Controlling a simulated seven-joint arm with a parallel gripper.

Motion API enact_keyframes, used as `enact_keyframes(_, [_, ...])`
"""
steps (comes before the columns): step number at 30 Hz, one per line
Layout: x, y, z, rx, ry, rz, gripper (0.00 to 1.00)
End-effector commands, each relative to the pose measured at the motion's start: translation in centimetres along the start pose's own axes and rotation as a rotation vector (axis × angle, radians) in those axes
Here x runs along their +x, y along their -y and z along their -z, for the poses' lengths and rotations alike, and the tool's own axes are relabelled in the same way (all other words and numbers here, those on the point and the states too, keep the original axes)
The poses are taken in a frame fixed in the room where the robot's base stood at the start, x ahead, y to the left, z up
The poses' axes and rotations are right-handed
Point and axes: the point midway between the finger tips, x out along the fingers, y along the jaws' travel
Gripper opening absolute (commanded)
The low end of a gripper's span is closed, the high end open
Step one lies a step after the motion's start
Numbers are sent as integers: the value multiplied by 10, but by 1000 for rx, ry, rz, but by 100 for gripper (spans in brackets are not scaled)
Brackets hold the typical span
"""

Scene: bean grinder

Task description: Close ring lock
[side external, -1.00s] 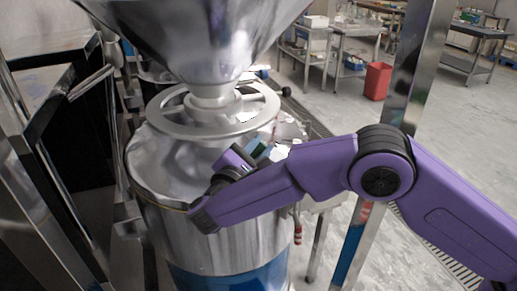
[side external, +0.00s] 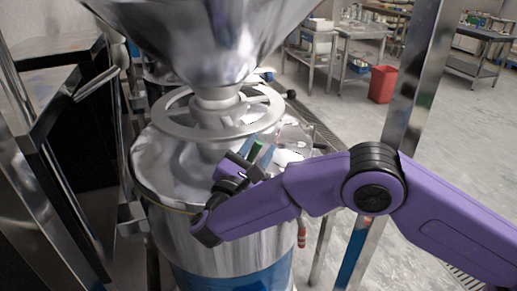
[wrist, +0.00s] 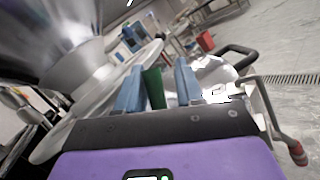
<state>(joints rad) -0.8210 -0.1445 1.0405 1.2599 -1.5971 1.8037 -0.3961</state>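A silver ring-shaped wheel (side external: 168,118) with spokes sits around the neck below the hopper, above the drum lid. It fills the left of the wrist view (wrist: 98,98). Which part is the ring lock is not certain. A lever with a red grip (side external: 301,236) hangs at the drum's right side; in the wrist view the red grip (wrist: 297,152) is at lower right. My gripper (side external: 256,156) is over the lid's front right, below and apart from the wheel. Its two blue fingers (wrist: 158,84) stand apart, with a green strip beside the left one and nothing clearly held.
The metal hopper (side external: 205,40) hangs over the wheel and limits height. A black-tipped handle (wrist: 236,52) sticks out at the right. A steel post (side external: 412,90) stands behind my arm. Dark panels (side external: 85,130) crowd the left. Open floor lies at the right.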

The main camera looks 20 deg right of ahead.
Motion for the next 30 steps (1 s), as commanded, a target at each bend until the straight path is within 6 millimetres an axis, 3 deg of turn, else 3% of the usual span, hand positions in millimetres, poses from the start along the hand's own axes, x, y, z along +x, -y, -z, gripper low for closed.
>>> enact_keyframes(14, [2, -2, 0, 23, -17, 4, 43])
enact_keyframes(21, [9, 10, 5, 177, -147, 105, 43])
enact_keyframes(30, [-49, 5, -2, 170, -146, 97, 43])
